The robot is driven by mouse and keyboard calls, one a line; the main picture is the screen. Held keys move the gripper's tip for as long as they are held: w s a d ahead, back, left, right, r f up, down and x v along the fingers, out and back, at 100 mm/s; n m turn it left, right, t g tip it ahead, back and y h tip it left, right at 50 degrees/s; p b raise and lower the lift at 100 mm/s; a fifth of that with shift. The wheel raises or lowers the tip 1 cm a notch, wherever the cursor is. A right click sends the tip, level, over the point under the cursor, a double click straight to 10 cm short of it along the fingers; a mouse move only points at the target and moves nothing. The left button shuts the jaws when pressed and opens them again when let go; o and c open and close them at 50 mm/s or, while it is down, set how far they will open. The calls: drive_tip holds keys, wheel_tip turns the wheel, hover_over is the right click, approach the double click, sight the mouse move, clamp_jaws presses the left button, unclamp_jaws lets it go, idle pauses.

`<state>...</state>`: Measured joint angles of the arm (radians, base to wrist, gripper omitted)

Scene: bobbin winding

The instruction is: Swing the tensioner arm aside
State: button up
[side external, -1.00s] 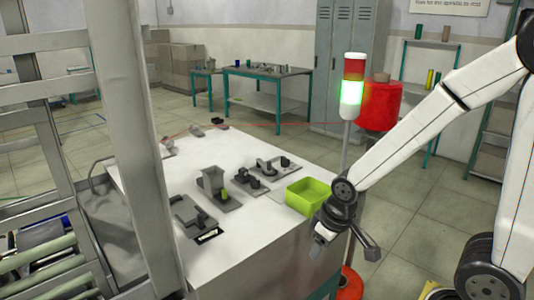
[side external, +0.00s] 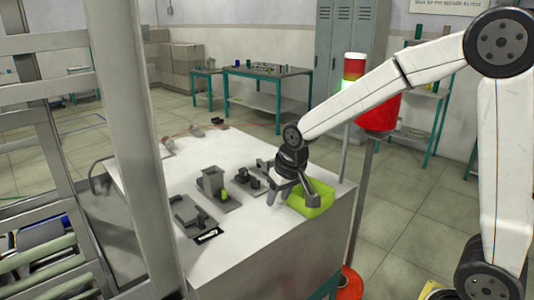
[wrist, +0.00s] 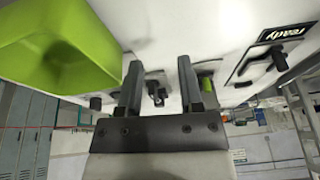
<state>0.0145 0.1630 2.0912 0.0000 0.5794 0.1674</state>
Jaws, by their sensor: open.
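My gripper (side external: 290,190) is above the near right part of the white table, over the green bin's left side. In the wrist view my gripper (wrist: 160,68) is open and empty, its two dark fingers apart. A dark fixture with a knob (wrist: 156,92) shows between and beyond the fingers, not touched. In the side view a grey-and-black fixture with knobs (side external: 247,180) stands left of my gripper, partly hidden by it. I cannot tell for certain which part is the tensioner arm.
The green bin (side external: 318,200) is close by my gripper, and its wall shows in the wrist view (wrist: 28,28). A grey hopper with a green cylinder (side external: 213,182) and a flat dark fixture (side external: 188,214) stand left. A light tower (side external: 354,68) stands behind the table.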

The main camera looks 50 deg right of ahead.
drive_tip(key=w+d+r+m+g, duration=0.2)
drive_tip(key=w+d+r+m, duration=0.2)
drive_tip(key=w+m, duration=0.35)
wheel_tip(320, 180, up, 4)
drive_tip(key=m+g, duration=0.2)
drive_tip(key=m, duration=0.7)
hover_over(269, 162)
drive_tip(key=shift+d+n, duration=0.15)
drive_tip(key=shift+n, duration=0.1)
drive_tip(key=shift+f, duration=0.15)
drive_tip(key=shift+f, duration=3.65)
clamp_jaws()
